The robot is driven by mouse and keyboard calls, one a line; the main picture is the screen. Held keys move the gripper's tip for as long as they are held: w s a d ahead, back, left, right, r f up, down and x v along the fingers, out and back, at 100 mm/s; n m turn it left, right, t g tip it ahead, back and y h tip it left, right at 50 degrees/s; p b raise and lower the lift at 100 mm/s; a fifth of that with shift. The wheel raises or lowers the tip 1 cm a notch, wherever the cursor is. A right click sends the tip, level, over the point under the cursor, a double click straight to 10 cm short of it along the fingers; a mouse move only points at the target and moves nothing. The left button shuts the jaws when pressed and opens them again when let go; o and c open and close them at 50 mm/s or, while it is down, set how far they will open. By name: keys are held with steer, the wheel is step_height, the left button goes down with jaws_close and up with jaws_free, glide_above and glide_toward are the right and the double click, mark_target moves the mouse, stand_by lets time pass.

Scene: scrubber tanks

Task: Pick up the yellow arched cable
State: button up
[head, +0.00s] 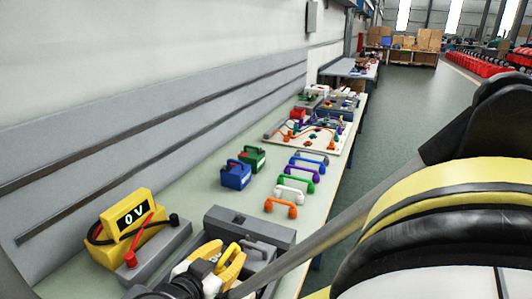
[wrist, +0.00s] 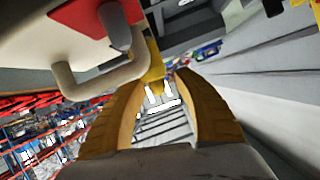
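My gripper (head: 220,256) is low in the head view, over the near end of the bench, beside the grey case. In the wrist view its two ochre fingers (wrist: 160,80) stand apart, with a clear gap between them. A narrow yellow piece (wrist: 154,62) shows beyond the fingertips there; I cannot tell whether it is the yellow arched cable or whether it is touched. In the head view I cannot single out a yellow arched cable from the yellow fingers. A pale arched handle (wrist: 102,78) is close to the left finger in the wrist view.
The grey case (head: 225,222) and yellow 0 V meter (head: 130,228) stand near my gripper. Orange (head: 281,208), white (head: 295,187), green and purple arched cables line the bench's right side. Blue (head: 236,176) and green boxes sit left of them. A wall runs along the left.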

jaws_close()
steer(key=shift+w+r, duration=0.1)
stand_by(0.3)
